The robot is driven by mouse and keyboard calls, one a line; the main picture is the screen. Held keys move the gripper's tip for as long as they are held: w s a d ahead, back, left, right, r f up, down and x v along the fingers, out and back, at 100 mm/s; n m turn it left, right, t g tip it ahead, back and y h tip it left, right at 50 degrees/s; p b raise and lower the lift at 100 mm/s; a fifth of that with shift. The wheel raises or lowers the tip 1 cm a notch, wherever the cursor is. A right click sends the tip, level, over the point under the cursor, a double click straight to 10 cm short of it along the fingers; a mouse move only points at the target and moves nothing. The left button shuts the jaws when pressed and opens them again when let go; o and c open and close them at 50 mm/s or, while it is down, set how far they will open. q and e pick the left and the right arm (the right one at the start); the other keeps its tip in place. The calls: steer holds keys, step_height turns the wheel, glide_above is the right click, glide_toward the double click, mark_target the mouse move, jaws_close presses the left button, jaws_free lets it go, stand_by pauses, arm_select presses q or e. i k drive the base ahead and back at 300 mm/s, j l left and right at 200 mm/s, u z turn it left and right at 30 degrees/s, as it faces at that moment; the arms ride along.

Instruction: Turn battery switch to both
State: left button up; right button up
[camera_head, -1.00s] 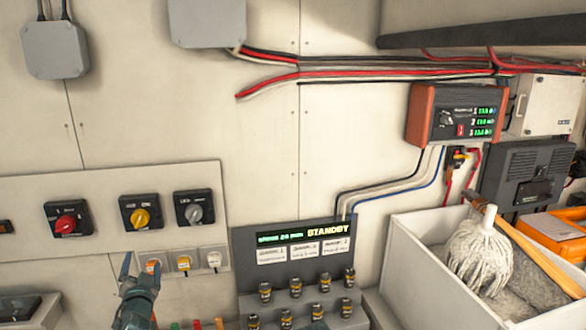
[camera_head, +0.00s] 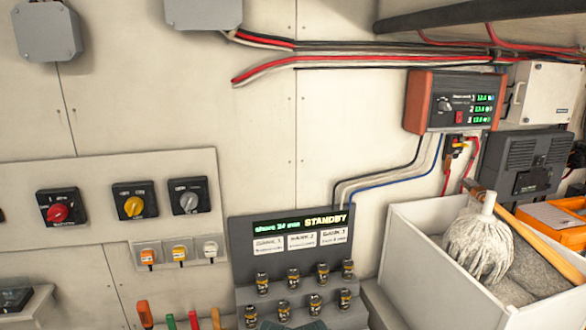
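Three rotary switches sit in a row on a pale wall panel (camera_head: 20,180) at the left: one with a red knob (camera_head: 58,213), one with a yellow knob (camera_head: 134,206), and one with a grey knob (camera_head: 188,202). Each knob is on a black square plate. The plate markings are too small to read, so I cannot tell which is the battery switch or its set position. My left gripper is out of view. A dark teal shape at the bottom edge looks like the tip of my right gripper (camera_head: 308,326); its fingers are not clear.
A grey console (camera_head: 243,240) reads STANDBY, with several small cylinders in front. Coloured handles stand at the bottom left. A white bin (camera_head: 405,245) with a mop (camera_head: 480,245) fills the right. The wall before the switches is clear.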

mark_target(57, 212)
steer(key=u, duration=1.4)
